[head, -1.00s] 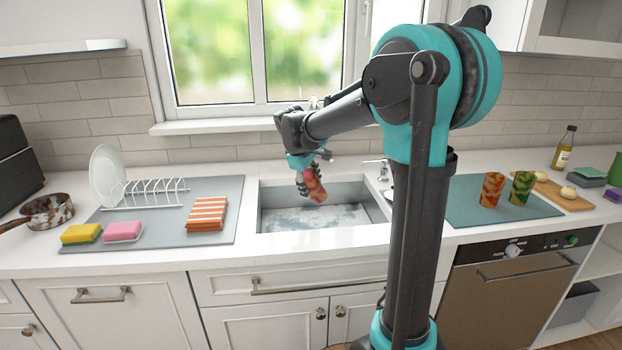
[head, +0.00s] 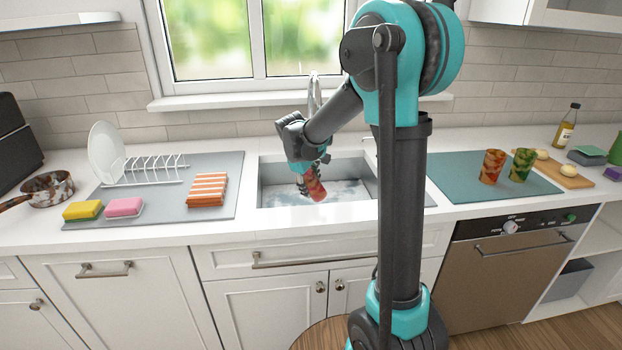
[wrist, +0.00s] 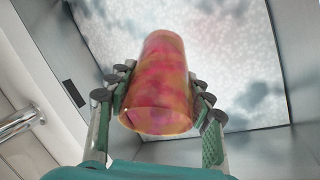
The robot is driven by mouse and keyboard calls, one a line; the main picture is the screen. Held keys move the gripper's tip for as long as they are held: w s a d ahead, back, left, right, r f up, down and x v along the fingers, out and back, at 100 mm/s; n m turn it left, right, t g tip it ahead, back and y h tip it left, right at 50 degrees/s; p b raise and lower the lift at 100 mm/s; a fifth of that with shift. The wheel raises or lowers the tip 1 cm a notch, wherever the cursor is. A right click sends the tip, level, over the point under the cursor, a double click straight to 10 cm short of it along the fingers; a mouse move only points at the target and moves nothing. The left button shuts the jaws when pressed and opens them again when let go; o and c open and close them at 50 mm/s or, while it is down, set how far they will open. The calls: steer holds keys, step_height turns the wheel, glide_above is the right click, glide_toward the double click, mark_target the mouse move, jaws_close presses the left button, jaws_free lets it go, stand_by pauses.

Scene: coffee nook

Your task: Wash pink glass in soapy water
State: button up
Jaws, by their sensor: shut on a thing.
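The pink glass (head: 314,186), mottled pink and orange, is held in my gripper (head: 311,180), tilted, over the sink (head: 268,180). In the wrist view the glass (wrist: 158,85) sits between the two fingers of my gripper (wrist: 160,100), which touch its sides. Soapy water (head: 290,196) with white foam and bluish patches lies in the sink; it also shows in the wrist view (wrist: 225,50) beyond the glass. I cannot tell whether the glass touches the water.
A grey mat (head: 165,222) at left holds a dish rack (head: 152,172), a striped cloth (head: 207,190), a yellow sponge (head: 82,210) and a pink sponge (head: 124,207). An orange cup (head: 491,167) and green cup (head: 522,164) stand on the teal mat (head: 460,185). A faucet (head: 314,95) rises behind the sink.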

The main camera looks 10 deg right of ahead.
steer(key=shift+f, duration=4.05)
steer(key=shift+a, duration=0.15)
steer(key=shift+a, duration=1.8)
steer(key=shift+d, duration=0.15)
steer(key=shift+d, duration=1.8)
